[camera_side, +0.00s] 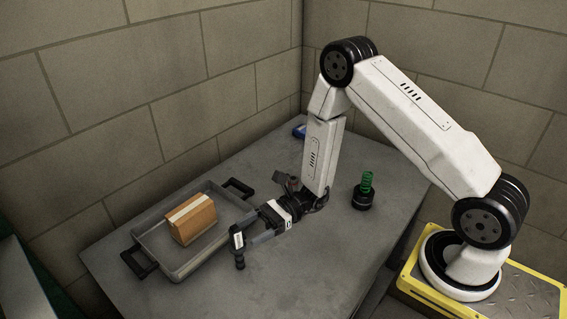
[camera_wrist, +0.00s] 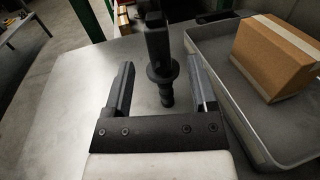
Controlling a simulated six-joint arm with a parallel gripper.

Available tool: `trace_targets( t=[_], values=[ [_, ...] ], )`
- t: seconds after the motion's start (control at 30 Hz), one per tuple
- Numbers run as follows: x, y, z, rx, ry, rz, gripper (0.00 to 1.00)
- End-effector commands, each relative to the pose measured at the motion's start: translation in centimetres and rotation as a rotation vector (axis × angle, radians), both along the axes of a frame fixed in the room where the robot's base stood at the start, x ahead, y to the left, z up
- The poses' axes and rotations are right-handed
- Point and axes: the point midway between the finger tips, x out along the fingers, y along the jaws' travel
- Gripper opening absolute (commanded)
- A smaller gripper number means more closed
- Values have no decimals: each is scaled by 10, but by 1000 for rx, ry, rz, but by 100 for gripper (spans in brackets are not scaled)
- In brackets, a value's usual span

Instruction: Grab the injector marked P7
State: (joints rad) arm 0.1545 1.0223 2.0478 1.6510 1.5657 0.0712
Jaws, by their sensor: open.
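A dark injector (camera_side: 239,253) with a white label stands upright just right of the grey tray in the side view. The label's marking is too small to read. The injector also shows in the wrist view (camera_wrist: 159,47), top centre. My gripper (camera_side: 250,237) is open, reaching low over the table from the right, its fingertips at the injector. In the wrist view my open gripper (camera_wrist: 160,68) has one finger on each side of the injector's lower part. A gap shows on both sides, so neither finger appears to touch it.
The grey tray (camera_side: 157,244) with black handles holds a brown box (camera_side: 192,219); its wall is close to my fingers. A green coiled part (camera_side: 367,182) on a black base (camera_side: 363,199) stands right of my forearm. A blue object (camera_side: 299,131) lies at the back. The front table is clear.

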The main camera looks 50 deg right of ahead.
Motion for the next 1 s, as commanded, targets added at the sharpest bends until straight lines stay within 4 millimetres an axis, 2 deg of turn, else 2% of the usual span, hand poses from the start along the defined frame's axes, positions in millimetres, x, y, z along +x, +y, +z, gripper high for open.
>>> trace_targets(
  t=[0.43,0.8,1.0],
  values=[
    [3,13,0,-1,-1,2,74],
    [11,48,2,0,-1,5,74],
    [13,58,1,-1,0,3,74]
  ],
)
